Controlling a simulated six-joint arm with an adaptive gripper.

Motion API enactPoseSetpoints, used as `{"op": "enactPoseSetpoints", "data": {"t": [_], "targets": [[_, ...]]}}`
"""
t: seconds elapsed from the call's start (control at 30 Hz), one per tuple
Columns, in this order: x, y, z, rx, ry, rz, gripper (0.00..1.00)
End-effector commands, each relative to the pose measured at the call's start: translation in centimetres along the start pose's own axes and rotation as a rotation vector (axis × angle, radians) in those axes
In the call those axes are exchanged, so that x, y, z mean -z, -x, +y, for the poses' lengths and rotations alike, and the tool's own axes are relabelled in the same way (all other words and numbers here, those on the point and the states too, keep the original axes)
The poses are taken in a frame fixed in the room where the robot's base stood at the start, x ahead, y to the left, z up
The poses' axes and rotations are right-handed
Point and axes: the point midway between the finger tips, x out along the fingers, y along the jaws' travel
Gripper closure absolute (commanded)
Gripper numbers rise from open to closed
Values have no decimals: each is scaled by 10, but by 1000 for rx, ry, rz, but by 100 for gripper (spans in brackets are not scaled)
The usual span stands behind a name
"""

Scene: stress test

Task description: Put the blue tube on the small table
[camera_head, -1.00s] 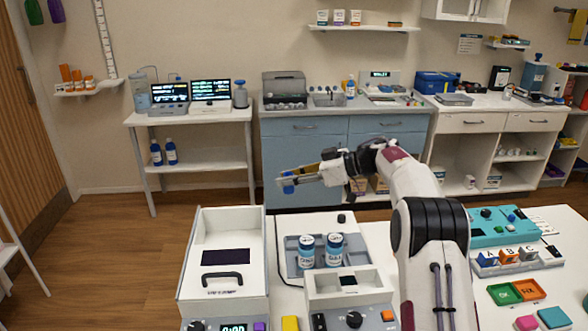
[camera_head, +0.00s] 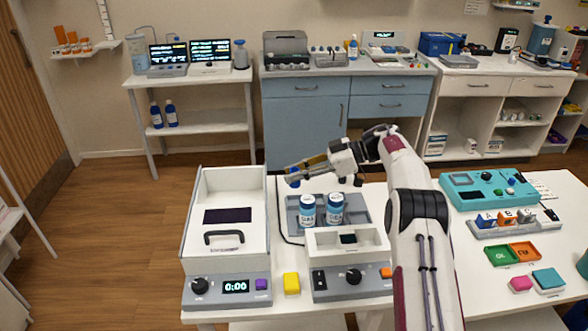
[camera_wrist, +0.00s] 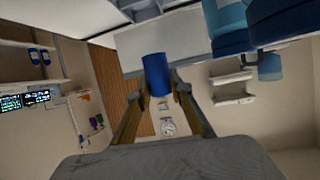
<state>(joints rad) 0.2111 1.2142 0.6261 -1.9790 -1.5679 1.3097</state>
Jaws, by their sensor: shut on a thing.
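My gripper (camera_head: 293,177) is shut on the blue tube (camera_head: 293,184). In the head view only a small blue part of the tube shows at the fingertips, just above and left of two blue-and-white bottles. In the wrist view the tube (camera_wrist: 156,75) is a plain blue cylinder between the two fingers of my gripper (camera_wrist: 157,92). A white stand with monitors (camera_head: 190,80) is against the back wall. Part of another white table (camera_head: 10,216) shows at the left edge. I cannot tell which is the small table.
Two bottles (camera_head: 307,211) stand in a grey tray (camera_head: 360,210) on the white bench below my gripper. A white open box with a black handle (camera_head: 190,235) is left of them. Open wooden floor (camera_head: 105,225) lies left of the bench. Blue cabinets (camera_head: 300,125) stand behind.

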Motion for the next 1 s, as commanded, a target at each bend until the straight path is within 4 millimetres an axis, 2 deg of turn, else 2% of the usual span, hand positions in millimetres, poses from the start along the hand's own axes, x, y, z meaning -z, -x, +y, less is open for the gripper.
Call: {"op": "enactPoseSetpoints", "data": {"t": [0.47,1.0], "targets": [[-5,-2,0,-1,-2,0,97],[-38,-16,1,0,-2,1,97]]}}
